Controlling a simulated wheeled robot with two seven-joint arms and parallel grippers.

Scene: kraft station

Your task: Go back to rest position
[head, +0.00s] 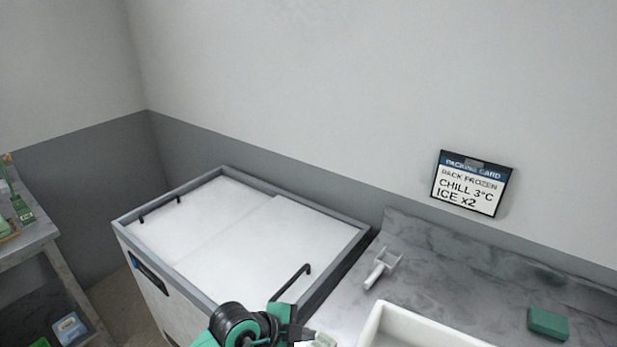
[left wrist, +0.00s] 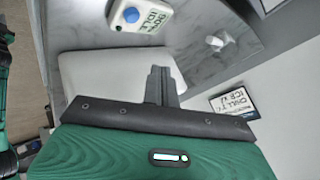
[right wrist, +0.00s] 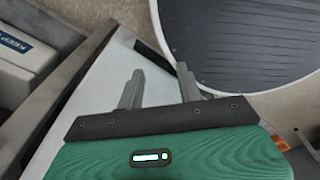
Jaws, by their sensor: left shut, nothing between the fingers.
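My left gripper (left wrist: 160,72) is shut and empty; in the left wrist view its two fingers lie together. In the head view part of my left arm shows at the bottom centre, in front of the freezer's near right corner. The left fingers show over a pale surface and touch nothing that I can make out. My right gripper (right wrist: 160,70) shows in the right wrist view. Its fingers are apart with nothing between them. It is outside the head view.
A chest freezer (head: 363,236) with closed white lids and dark handles stands at centre. To its right, a marble counter (head: 345,300) holds a white scoop (head: 383,266), a white tray (head: 373,325) and a green block (head: 548,322). A device with a blue button (left wrist: 132,15) shows in the left wrist view.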

